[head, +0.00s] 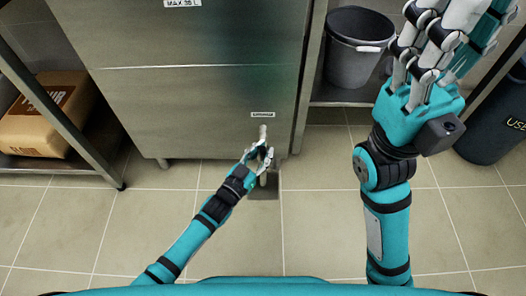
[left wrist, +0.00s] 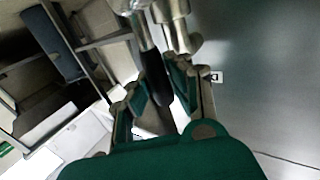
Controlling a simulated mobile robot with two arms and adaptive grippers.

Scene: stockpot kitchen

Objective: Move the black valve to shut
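The black valve's lever (left wrist: 154,88) shows in the left wrist view, reaching down from a pale metal fitting (left wrist: 176,25). In the head view the metal outlet (head: 263,132) sticks out low on the steel front; I cannot make out the black lever there. My left gripper (head: 262,156) is at this outlet. In the left wrist view its fingers (left wrist: 156,76) lie on either side of the black lever, close to it; whether both press on it is unclear. My right gripper (head: 436,35) is raised at the right, open and empty, away from the valve.
The steel cabinet front (head: 190,95) carries a small label (head: 263,114) above the outlet. A grey bucket (head: 355,58) stands on a right shelf and a brown sack (head: 45,120) on a left one. A dark bin (head: 490,130) is far right.

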